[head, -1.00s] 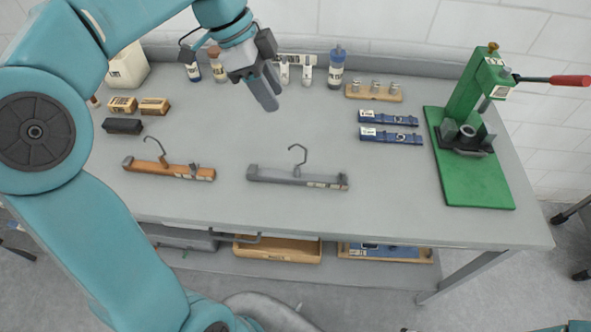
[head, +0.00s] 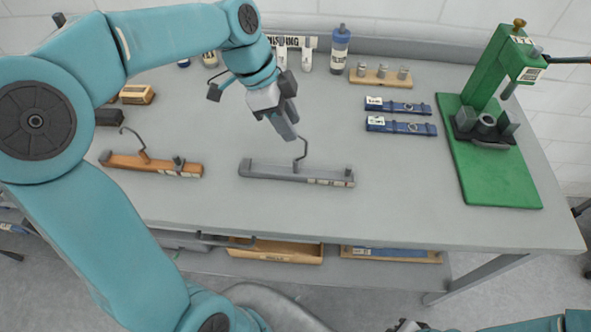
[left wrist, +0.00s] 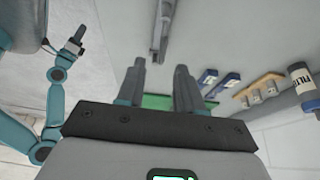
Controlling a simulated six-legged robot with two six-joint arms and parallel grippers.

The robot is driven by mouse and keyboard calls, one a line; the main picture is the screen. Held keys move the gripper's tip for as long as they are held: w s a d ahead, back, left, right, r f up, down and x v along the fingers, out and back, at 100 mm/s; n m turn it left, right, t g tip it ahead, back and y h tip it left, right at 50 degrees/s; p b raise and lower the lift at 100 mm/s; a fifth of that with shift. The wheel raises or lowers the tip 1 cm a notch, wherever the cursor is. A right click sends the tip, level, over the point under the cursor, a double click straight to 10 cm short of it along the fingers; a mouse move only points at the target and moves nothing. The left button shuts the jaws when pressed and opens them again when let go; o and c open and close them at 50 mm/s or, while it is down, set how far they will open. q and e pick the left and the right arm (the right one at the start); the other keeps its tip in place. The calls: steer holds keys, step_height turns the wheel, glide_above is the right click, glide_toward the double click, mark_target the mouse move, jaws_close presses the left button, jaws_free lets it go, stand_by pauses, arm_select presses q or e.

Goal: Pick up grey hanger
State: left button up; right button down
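The grey hanger (head: 296,173) lies on the table, with a thin dark hook rising from its middle. It also shows end-on at the top of the left wrist view (left wrist: 162,28). My left gripper (head: 288,122) is above and slightly behind the hanger, with its fingertips close to the hook in the head view. I cannot tell whether they touch it. The left wrist view shows its two fingers (left wrist: 158,85) apart with nothing between them. My right gripper (left wrist: 74,45) appears small at the left of the left wrist view, and its opening is unclear.
An orange-brown hanger (head: 152,164) lies to the left of the grey one. Blue flat pieces (head: 400,126) and a green press (head: 490,130) stand to the right. Bottles (head: 339,48) line the back. The table (head: 400,210) in front is clear.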

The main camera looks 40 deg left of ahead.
arm_select(q)
steer(key=shift+w+d+f, duration=0.1)
steer(key=shift+d+f, duration=0.2)
steer(key=shift+f, duration=0.15)
steer(key=p, duration=0.1)
glide_above(296, 158)
steer(key=f, duration=0.4)
steer(key=shift+w+d+f, duration=0.15)
steer(key=shift+w+f, duration=0.05)
steer(key=shift+f, duration=0.2)
steer(key=shift+d+f, duration=0.2)
steer(key=shift+s+r, duration=0.1)
steer(key=shift+s, duration=0.1)
steer(key=shift+w, duration=0.15)
jaws_close()
